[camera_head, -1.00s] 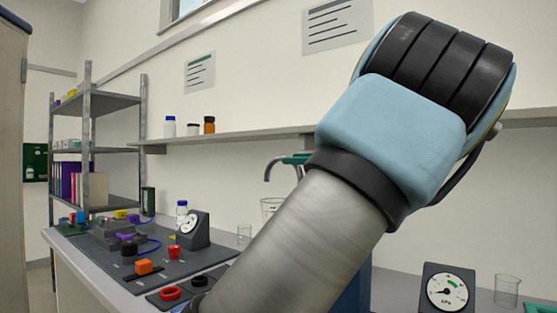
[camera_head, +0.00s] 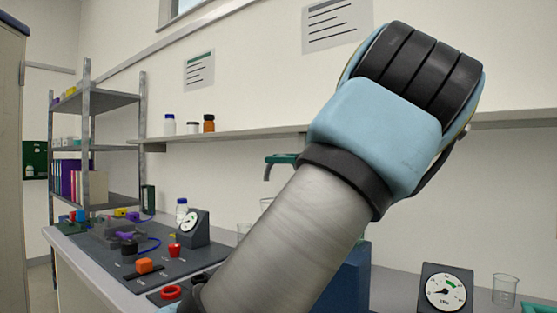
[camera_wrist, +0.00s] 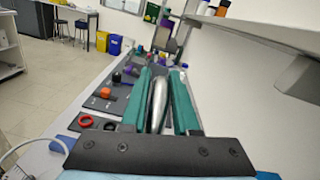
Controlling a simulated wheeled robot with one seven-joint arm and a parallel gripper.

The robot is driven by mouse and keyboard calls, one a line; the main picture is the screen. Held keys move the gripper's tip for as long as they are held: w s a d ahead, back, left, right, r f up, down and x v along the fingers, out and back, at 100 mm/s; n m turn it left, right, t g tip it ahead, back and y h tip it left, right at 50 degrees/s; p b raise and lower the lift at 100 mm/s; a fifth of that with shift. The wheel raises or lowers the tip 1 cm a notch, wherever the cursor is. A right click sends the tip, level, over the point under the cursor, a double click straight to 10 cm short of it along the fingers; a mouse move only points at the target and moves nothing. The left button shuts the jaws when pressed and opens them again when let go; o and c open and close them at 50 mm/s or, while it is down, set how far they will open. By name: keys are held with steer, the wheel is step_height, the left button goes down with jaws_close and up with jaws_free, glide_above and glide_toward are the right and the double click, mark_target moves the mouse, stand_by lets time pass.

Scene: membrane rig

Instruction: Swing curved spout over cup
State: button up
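The curved metal spout (camera_head: 267,173) bends downward in the head view, with its upper part behind my gripper's green fingers. In the wrist view a shiny metal spout (camera_wrist: 158,102) lies lengthwise between the two fingers. My gripper (camera_wrist: 162,74) has its fingers apart on either side of it, and I see no firm clamping. The fingers also show in the head view (camera_head: 283,158), at the top of the bend. A clear cup (camera_head: 266,203) shows partly below the spout tip, mostly hidden by my arm. I cannot tell how exactly the tip lines up with it.
A grey panel (camera_head: 180,262) with coloured knobs and a dial gauge (camera_head: 190,226) lies at left. A red ring (camera_head: 171,292) is near its front. Another gauge (camera_head: 445,288) and a glass beaker (camera_head: 505,290) stand at right. A wall shelf (camera_head: 240,138) runs behind.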

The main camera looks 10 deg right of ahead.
jaws_close()
steer(key=shift+d+r, duration=0.1)
steer(key=shift+r, duration=0.1)
stand_by(0.8)
